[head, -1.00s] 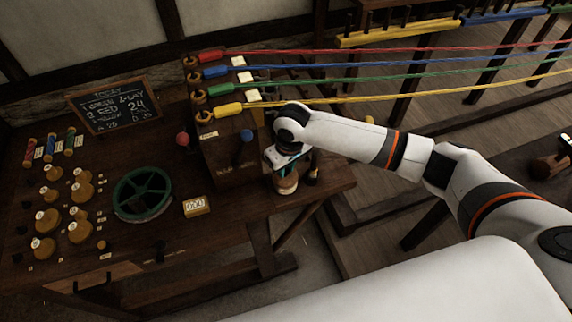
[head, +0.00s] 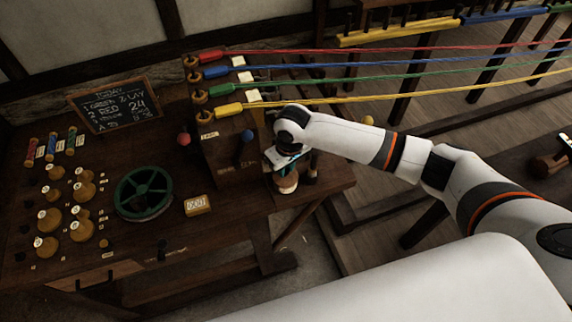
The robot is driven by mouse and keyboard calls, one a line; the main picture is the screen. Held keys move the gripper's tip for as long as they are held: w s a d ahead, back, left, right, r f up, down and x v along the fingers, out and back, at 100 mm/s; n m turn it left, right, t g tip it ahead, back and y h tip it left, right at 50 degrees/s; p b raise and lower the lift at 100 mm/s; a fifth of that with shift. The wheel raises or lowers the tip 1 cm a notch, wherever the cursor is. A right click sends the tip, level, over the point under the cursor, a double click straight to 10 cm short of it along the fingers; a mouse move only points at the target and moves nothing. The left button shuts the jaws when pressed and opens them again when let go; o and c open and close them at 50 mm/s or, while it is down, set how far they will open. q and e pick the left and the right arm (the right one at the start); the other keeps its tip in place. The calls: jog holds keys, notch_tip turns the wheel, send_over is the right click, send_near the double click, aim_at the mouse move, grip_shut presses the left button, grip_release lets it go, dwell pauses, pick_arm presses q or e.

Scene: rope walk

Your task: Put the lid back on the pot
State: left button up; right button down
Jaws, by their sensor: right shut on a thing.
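A small round brown pot (head: 286,183) with a pale lower edge stands near the right end of the dark workbench (head: 225,232). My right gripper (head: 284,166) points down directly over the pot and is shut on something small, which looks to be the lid. My wrist and fingers hide most of it, so I cannot tell whether it touches the pot's rim. My left gripper is not in view.
A wooden block with a blue-knobbed lever (head: 247,136) stands just left of the gripper. A dark upright piece (head: 311,168) is close on the right. A green wheel (head: 143,193) and labelled box (head: 197,205) lie left. Coloured ropes (head: 400,68) stretch behind.

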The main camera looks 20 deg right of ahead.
jog(key=shift+p, duration=0.5)
dwell(0.5)
dwell(0.3)
jog(key=c, duration=1.2)
grip_release()
jog(key=shift+o, duration=0.6)
jog(key=o, duration=0.4)
jog(key=shift+r+p, duration=3.55)
jog(key=shift+p, duration=0.6)
